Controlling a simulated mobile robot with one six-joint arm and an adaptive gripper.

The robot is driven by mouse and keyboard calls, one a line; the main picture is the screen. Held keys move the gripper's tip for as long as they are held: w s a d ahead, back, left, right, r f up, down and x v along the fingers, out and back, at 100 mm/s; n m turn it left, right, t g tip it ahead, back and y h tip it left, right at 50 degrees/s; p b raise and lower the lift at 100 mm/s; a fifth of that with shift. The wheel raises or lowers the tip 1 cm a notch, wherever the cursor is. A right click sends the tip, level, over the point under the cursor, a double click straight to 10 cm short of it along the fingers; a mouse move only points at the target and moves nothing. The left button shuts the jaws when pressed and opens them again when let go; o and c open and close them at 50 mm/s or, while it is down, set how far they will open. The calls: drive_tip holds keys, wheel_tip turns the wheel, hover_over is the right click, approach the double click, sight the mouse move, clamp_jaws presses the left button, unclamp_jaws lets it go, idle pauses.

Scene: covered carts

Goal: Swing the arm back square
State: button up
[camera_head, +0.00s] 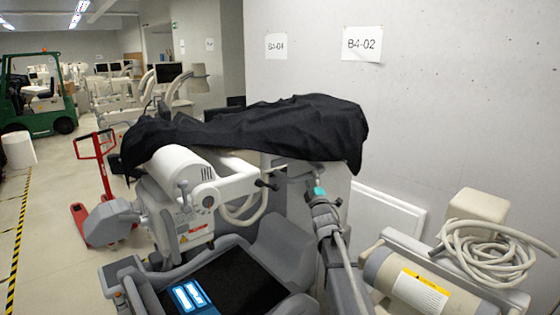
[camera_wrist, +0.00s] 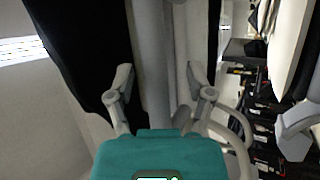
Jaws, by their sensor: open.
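A grey and white mobile X-ray cart (camera_head: 278,243) stands in front of me in the head view. Its upper arm lies across the picture under a black cloth (camera_head: 265,128), with a white tube head (camera_head: 180,168) at the left end. My gripper (camera_head: 314,182) is near the underside of the covered arm, below the cloth's right part; its fingers are small there. In the wrist view my gripper (camera_wrist: 160,82) is open, with a pale grey bar (camera_wrist: 154,55) showing between the fingers. I cannot tell whether they touch it. The cloth (camera_wrist: 85,40) hangs at the left.
A second machine with a coiled hose (camera_head: 490,250) is at right. A concrete wall (camera_head: 440,110) closes the right side. A red pallet jack (camera_head: 97,150) and green forklift (camera_head: 38,95) are at left. Open floor (camera_head: 45,215) lies at the left by the striped line.

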drive_tip(key=s+d+f+m+g+h+b, duration=0.3)
drive_tip(key=s+f+m+g, duration=0.25)
drive_tip(key=f, duration=0.65)
drive_tip(key=s+d+f+m+g+h+b, duration=0.25)
drive_tip(key=s+f+m+g, duration=0.35)
drive_tip(key=f, duration=0.5)
drive_tip(key=s+f+m+g+b, duration=0.1)
drive_tip(key=s+f+g, duration=0.2)
drive_tip(key=s, duration=0.6)
drive_tip(key=s+a+f+m+g+y+b, duration=0.1)
drive_tip(key=s+f+m+g+b, duration=0.1)
drive_tip(key=s+f+g, duration=0.2)
drive_tip(key=s+a+f+m+g+b, duration=0.1)
drive_tip(key=s+f+g, duration=0.3)
drive_tip(key=s, duration=1.2)
wheel_tip(320, 180, down, 4)
drive_tip(key=shift+a+r+m+b, duration=0.1)
drive_tip(key=shift+a+m+b, duration=0.1)
drive_tip(key=shift+m+b, duration=0.35)
drive_tip(key=shift+g+y, duration=0.25)
